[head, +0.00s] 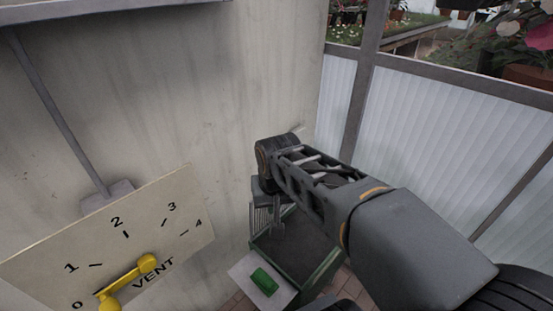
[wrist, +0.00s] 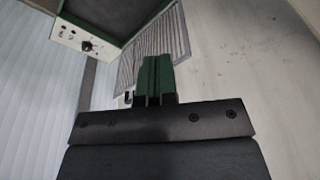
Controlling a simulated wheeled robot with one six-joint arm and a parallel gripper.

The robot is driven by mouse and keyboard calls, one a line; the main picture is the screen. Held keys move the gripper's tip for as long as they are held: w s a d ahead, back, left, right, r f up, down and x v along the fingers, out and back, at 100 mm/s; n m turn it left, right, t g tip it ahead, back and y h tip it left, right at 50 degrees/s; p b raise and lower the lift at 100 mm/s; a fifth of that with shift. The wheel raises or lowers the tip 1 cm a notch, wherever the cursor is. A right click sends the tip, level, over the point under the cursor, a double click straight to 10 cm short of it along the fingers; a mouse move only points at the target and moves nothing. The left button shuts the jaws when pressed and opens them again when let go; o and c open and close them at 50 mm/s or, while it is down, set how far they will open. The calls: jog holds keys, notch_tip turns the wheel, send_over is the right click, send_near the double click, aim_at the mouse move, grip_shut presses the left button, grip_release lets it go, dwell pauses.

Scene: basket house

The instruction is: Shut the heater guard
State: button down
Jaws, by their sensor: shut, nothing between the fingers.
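The heater (head: 325,266) is a green-framed box with a dark face, low in the middle of the head view. Part of it shows at the top left of the wrist view (wrist: 115,18). A pale slatted grille (wrist: 178,45), which looks like the guard, stands out from it at an angle. The grille is mostly hidden in the head view. My gripper (wrist: 154,98) is shut and empty, pointing at the grille.
A vent plate (head: 180,215) with a yellow lever (head: 130,280) is at lower left. A control panel with a knob (wrist: 86,45) is on the heater. The wall (head: 240,80) is close behind.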

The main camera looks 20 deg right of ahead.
jog(key=w+d+r+m+g+h+p, duration=0.1)
jog(key=w+d+r+m+g+p, duration=0.15)
jog(key=w+m, duration=0.55)
jog(key=w+d+r+m+g+p, duration=0.2)
jog(key=w+d+m+g, duration=0.15)
jog(key=w, duration=0.75)
jog(key=a+x, duration=0.1)
jog(key=x, duration=0.7)
jog(key=shift+w+d+f+t, duration=0.2)
jog(key=shift+d+f+t, duration=0.25)
jog(key=shift+d, duration=0.1)
